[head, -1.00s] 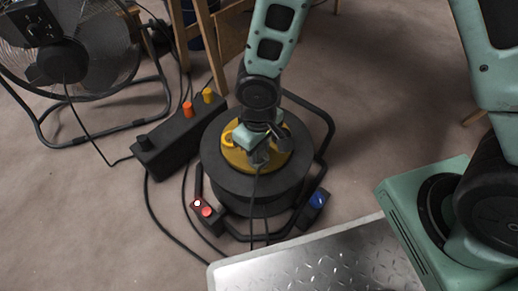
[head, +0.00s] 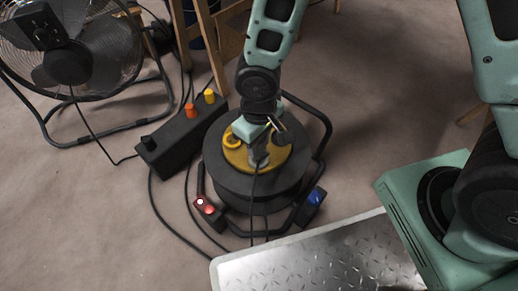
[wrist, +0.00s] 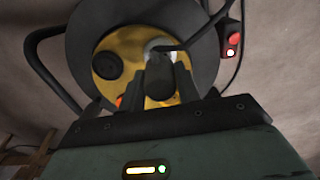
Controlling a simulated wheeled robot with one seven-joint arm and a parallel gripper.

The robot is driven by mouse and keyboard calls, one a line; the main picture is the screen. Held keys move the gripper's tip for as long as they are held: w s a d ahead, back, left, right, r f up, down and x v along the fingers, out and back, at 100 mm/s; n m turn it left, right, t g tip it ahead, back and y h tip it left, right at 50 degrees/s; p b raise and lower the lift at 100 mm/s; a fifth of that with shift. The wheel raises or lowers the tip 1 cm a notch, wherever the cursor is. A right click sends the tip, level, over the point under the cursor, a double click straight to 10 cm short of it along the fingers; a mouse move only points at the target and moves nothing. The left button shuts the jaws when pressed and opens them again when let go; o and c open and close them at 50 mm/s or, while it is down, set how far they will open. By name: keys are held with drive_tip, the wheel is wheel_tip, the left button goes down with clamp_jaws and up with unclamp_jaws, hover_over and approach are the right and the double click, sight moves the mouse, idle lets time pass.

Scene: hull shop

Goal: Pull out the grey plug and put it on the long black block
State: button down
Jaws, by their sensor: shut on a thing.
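The grey plug (wrist: 160,46) shows in the wrist view at the fingertips of my gripper (wrist: 168,62), a black cable running from it. It is over the yellow face (wrist: 128,42) of the black cable reel; I cannot tell whether it is still seated. In the head view my gripper (head: 258,150) is low over the reel (head: 225,175), shut on the plug (head: 258,161), which it partly hides. The long black block (head: 180,147) lies on the floor left of the reel, with an orange plug (head: 189,110), a yellow plug (head: 209,97) and a black piece (head: 148,142) on top.
A black tubular frame (head: 325,125) surrounds the reel, with a red-lit switch box (head: 207,208) and a blue-capped box (head: 315,198) at its front. Cables lie on the floor. A fan (head: 80,60) stands at left, wooden legs (head: 210,45) behind, a metal tread plate (head: 310,260) in front.

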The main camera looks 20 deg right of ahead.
drive_tip(key=shift+r+p, duration=0.7)
drive_tip(key=shift+r, duration=0.25)
